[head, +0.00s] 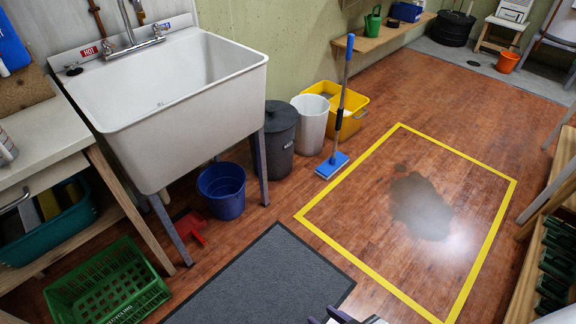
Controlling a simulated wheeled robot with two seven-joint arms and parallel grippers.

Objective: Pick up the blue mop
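The blue mop stands upright, leaning slightly, beside the yellow bucket, with a blue handle, a dark grip (339,120) partway down and a flat blue head (332,165) on the wooden floor. Its head is just outside the yellow floor outline, near its far left corner. The tip of my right gripper (342,316) just shows at the bottom edge, over the near end of the grey mat and far from the mop. Most of it is cut off, so its opening cannot be made out. My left gripper is out of view.
A white utility sink (190,110) stands at left, with a dark blue bucket (222,190) below. A grey bin (281,140), white bin (312,122) and yellow bucket (352,105) line the wall. A dark wet patch (420,206) lies inside the yellow outline (448,147). Shelving (560,200) borders the right.

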